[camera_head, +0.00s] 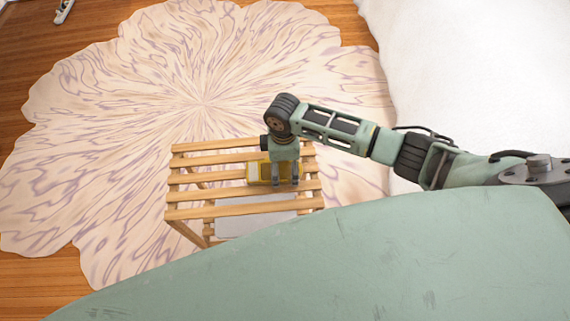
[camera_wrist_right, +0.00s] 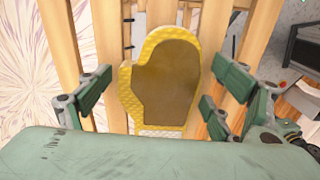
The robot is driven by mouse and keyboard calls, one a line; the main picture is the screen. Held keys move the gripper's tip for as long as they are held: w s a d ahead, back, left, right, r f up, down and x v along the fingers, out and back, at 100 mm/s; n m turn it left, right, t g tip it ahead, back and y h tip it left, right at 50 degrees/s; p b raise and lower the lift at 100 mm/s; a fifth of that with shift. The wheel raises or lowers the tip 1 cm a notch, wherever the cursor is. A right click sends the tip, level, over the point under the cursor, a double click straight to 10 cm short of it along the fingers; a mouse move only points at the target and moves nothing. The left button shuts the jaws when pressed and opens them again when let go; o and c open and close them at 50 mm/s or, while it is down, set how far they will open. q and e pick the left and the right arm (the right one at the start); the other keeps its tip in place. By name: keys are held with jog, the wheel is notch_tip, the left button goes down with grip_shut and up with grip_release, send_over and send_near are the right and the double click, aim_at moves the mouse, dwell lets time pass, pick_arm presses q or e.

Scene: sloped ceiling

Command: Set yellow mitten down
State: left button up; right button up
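The yellow mitten (camera_head: 256,172), with a brown face and a pale cuff, lies on the slats of a small wooden slatted stand (camera_head: 218,212). In the right wrist view the mitten (camera_wrist_right: 165,85) lies flat across the slats, thumb to the left, cuff toward my palm. My right gripper (camera_head: 285,183) points down over the stand, its fingers just right of the mitten's visible part. In the right wrist view its fingers (camera_wrist_right: 160,92) are spread on both sides of the mitten, with gaps; it is open and empty. The cuff's end is hidden by my gripper's body. My left gripper is not in view.
The stand sits on a large pale petal-shaped rug (camera_head: 130,120) over a wooden floor (camera_head: 25,40). A white bed-like surface (camera_head: 480,70) fills the upper right. A grey panel (camera_head: 255,222) shows below the slats. Slats left of the mitten are bare.

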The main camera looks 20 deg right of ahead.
aim_at(284, 165)
jog(key=shift+o, duration=0.2)
notch_tip(284, 165, up, 12)
jog(key=shift+w+r+p, duration=0.15)
jog(key=shift+r+p, duration=0.1)
jog(key=shift+p, duration=0.15)
dwell(0.7)
